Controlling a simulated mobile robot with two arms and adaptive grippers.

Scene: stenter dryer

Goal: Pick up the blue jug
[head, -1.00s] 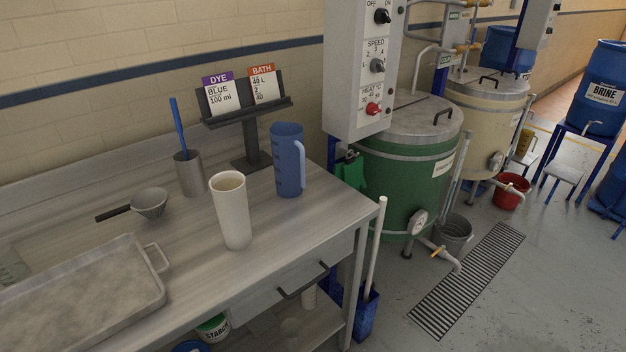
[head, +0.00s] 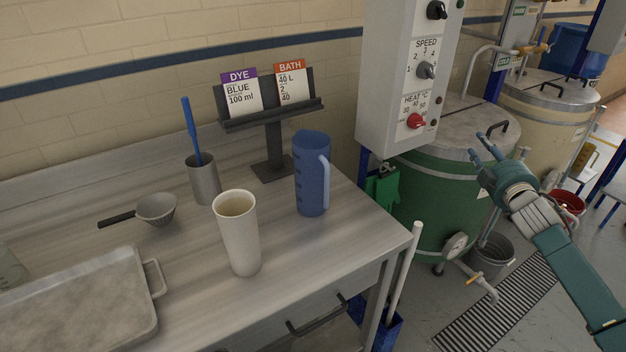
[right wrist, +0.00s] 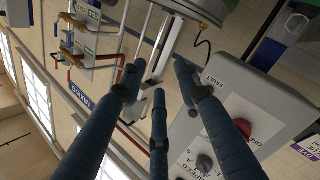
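The blue jug (head: 312,178) stands upright on the steel table, near its right end, with its handle facing right. My right gripper (head: 484,146) is in the air to the right of the table, in front of the green vat and well apart from the jug. Its fingers are spread and empty. In the right wrist view the spread fingers (right wrist: 155,85) have nothing between them, and the jug does not show there. My left gripper is not in view.
A cream cup (head: 239,236) stands left of the jug, close to the table's front. A card stand (head: 270,120) is behind it. A beaker (head: 203,180) with a blue rod, a strainer (head: 156,209) and a tray (head: 75,310) lie further left. The control box (head: 404,80) hangs behind right.

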